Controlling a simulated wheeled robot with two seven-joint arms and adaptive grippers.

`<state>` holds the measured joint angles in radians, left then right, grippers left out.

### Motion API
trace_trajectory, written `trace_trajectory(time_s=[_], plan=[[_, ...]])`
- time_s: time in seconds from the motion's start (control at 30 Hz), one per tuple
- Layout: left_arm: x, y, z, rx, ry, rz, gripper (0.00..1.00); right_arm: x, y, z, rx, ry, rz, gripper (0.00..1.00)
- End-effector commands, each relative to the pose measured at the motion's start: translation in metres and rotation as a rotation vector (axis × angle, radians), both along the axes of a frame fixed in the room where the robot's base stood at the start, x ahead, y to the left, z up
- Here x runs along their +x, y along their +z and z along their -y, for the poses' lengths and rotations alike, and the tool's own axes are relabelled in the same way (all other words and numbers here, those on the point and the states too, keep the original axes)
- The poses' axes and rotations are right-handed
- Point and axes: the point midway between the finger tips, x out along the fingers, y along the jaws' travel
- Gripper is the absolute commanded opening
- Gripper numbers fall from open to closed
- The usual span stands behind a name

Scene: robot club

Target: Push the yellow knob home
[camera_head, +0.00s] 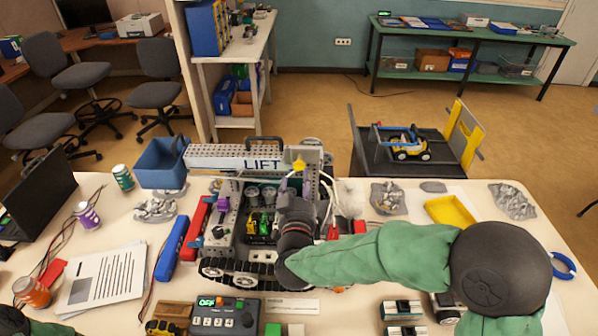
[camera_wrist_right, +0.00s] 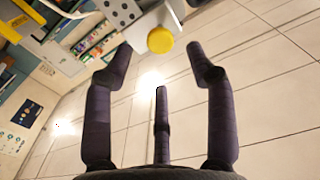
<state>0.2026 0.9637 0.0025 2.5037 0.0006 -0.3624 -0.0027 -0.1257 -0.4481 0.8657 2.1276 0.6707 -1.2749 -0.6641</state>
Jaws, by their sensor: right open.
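The yellow knob (camera_head: 300,165) sits at the top right end of the LIFT robot (camera_head: 232,158) on the table. In the right wrist view the knob (camera_wrist_right: 160,40) is a round yellow disc on a grey plate, just beyond my fingertips. My right gripper (camera_head: 294,184) is on the near side of the knob, and its fingers are partly hidden by my wrist. In the wrist view the right gripper (camera_wrist_right: 160,67) is open and empty, fingers spread apart. Contact with the knob does not show. My left gripper is out of view.
Red and white cables (camera_head: 345,212) lie right of the LIFT robot. A blue bin (camera_head: 160,163) stands at its left, and a yellow tray (camera_head: 450,211) lies on the right. A control box (camera_head: 222,318) and small blocks are in front.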

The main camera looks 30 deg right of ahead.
Motion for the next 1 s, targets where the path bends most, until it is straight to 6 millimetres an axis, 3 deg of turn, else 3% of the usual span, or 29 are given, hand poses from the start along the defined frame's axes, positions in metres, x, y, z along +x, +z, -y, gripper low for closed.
trace_trajectory(time_s=[0.3,0.77,0.97,1.0], plan=[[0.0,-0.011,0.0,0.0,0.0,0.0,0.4,0.041,-0.001,0.025,0.001,0.0,-0.001,0.56],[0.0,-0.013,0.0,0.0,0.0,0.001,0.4,0.051,0.0,0.031,0.0,0.001,0.0,0.56],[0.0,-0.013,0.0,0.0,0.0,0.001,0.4,0.051,0.0,0.031,0.0,0.001,0.0,0.03],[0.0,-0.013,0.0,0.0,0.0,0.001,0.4,0.05,0.0,0.031,0.0,0.001,0.0,0.0]])
